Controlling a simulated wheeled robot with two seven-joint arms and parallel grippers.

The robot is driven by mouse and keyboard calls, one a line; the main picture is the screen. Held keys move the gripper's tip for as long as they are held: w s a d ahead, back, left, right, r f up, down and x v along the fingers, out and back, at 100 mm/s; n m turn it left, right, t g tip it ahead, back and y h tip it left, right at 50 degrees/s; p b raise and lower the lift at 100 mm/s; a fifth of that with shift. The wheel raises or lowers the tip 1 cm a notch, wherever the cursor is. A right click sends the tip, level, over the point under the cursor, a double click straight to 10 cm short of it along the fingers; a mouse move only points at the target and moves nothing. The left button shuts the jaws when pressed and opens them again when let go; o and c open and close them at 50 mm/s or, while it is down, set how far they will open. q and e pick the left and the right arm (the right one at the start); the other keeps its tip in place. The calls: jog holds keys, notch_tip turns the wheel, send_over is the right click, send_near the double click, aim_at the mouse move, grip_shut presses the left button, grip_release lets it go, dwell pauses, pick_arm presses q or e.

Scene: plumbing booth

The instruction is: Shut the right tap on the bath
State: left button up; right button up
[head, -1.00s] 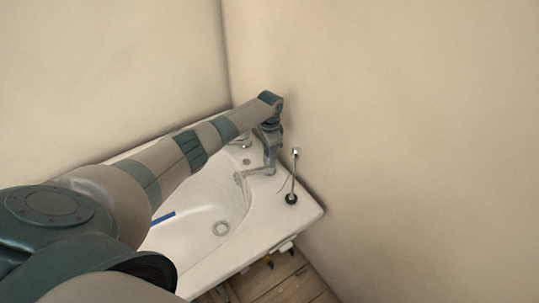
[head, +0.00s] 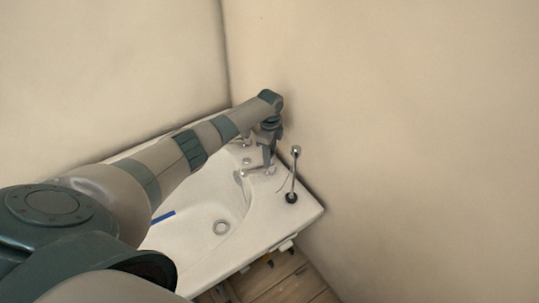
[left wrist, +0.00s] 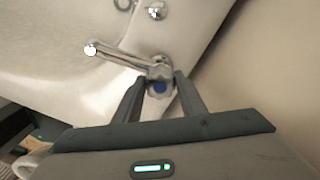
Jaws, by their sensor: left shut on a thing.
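The bath (head: 190,250) is white and stands in the corner. In the head view my left gripper (head: 268,158) reaches down at the bath's wall-side rim, partly hiding the tap; the spout (head: 252,172) points left over the basin. Another chrome knob (left wrist: 156,10) sits farther along the rim. My right gripper is not in view.
A hand shower on a slim upright stand (head: 293,175) is close to the right of my left gripper. The beige wall (head: 400,150) is just behind it. Wooden floor (head: 270,280) shows in front.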

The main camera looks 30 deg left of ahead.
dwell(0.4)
pick_arm(q)
jog(key=o, duration=1.1)
jog(key=shift+c, duration=0.2)
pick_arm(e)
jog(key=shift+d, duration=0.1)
pick_arm(q)
jog(key=shift+r, duration=0.1)
notch_tip(320, 180, up, 17)
jog(key=shift+r+b, duration=0.15)
jog(key=shift+b, duration=0.25)
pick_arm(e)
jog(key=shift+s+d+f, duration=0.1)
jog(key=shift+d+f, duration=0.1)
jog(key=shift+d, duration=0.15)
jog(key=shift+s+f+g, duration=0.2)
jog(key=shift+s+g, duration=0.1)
